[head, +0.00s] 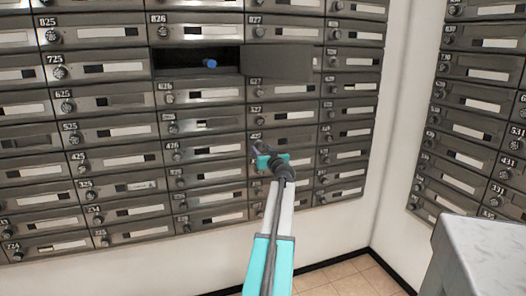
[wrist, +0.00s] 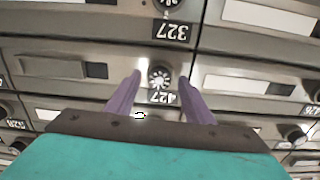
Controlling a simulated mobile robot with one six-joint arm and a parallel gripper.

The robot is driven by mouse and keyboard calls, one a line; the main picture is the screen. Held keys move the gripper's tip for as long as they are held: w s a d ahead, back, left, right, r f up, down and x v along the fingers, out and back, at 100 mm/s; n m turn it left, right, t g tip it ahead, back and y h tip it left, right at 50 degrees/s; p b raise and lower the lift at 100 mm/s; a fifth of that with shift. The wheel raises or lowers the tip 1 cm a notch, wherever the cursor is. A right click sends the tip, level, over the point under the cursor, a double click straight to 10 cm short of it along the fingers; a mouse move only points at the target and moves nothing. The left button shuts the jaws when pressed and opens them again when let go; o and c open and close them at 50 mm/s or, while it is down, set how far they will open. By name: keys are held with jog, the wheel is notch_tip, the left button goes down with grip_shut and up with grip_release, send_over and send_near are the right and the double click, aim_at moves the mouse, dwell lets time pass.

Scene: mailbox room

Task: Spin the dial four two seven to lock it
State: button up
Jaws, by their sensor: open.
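The mailbox door marked 427 (head: 290,137) is shut, in the lower middle of the bank of grey mailboxes in the head view. In the wrist view its round silver dial (wrist: 158,77) is near the centre, with the 427 label (wrist: 163,97) beside it. My gripper (head: 260,150) is at the front of this door in the head view and hides its dial there. In the wrist view my gripper (wrist: 160,78) is open, with one purple finger on each side of the dial. I cannot tell whether the fingers touch it.
An open mailbox (head: 172,62) higher up holds a small blue object (head: 210,63). Its door (head: 278,63) swings out to the right. The 327 dial (wrist: 166,3) is near in the wrist view. A grey-white counter (head: 485,255) stands at the lower right. Tiled floor (head: 350,280) shows below.

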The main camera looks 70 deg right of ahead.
jog(key=c, duration=1)
jog(key=shift+d, duration=0.15)
jog(key=shift+c, duration=0.2)
jog(key=shift+f+m+b, duration=0.1)
jog(key=shift+m+b, duration=0.35)
jog(key=shift+m, duration=0.15)
